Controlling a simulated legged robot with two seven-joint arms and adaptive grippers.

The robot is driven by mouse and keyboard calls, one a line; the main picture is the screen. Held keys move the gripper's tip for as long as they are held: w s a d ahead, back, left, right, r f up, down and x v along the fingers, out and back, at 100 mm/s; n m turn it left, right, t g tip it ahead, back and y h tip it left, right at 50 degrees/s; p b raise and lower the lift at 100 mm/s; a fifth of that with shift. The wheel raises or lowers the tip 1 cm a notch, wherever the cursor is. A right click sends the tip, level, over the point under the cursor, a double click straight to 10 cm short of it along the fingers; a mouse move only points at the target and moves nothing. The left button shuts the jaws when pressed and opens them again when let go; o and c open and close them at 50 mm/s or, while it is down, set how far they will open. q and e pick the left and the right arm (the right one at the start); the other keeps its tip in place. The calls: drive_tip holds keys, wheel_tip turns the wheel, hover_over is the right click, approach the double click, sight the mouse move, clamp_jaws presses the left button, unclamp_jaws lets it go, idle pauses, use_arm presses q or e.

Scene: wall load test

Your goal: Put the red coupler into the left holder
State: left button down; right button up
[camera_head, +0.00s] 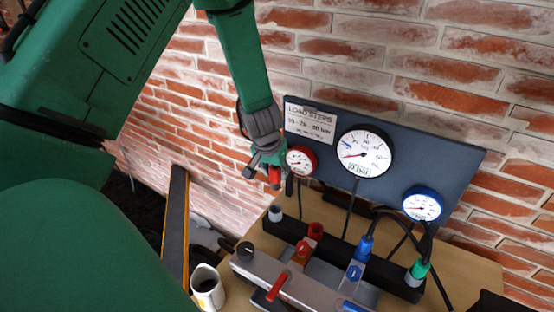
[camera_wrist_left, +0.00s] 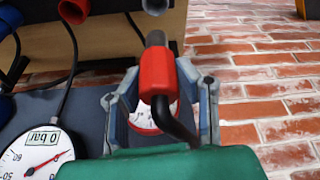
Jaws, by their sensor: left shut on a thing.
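My left gripper (camera_head: 268,166) is shut on the red coupler (camera_head: 275,177), which hangs above the left end of the bench. In the left wrist view the red coupler (camera_wrist_left: 157,75) sits between both fingers, with its dark grey nose pointing up the picture and a black hose running back from it. The left holder looks to be the grey cup (camera_head: 275,213) at the left end of the black bar. It is empty and apart from the coupler; it also shows in the wrist view (camera_wrist_left: 155,5). My right gripper is not in view.
An open red socket (camera_head: 315,231), a blue coupler (camera_head: 364,247) and a green coupler (camera_head: 417,270) are along the black bar (camera_head: 386,277). A gauge panel (camera_head: 420,162) stands behind. A grey manifold (camera_head: 318,288) with a red lever and a mug (camera_head: 207,288) are in front.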

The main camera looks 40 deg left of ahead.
sight(276, 188)
use_arm(q)
drive_tip(key=shift+d, duration=0.15)
drive_tip(key=shift+f+b, duration=0.3)
drive_tip(key=shift+f, duration=0.05)
drive_tip(key=shift+s+b+x, duration=0.15)
drive_tip(key=shift+b+x, duration=0.3)
drive_tip(key=shift+x, duration=0.2)
drive_tip(key=shift+s+b+x, duration=0.15)
drive_tip(key=shift+b+x, duration=0.25)
drive_tip(key=shift+x, duration=0.3)
drive_tip(key=shift+w+f+b, duration=0.1)
drive_tip(key=shift+f+b, duration=0.75)
drive_tip(key=shift+f, duration=0.55)
drive_tip(key=shift+f, duration=0.2)
drive_tip(key=shift+f+b, duration=0.55)
drive_tip(key=shift+f, duration=0.1)
drive_tip(key=shift+f, duration=0.1)
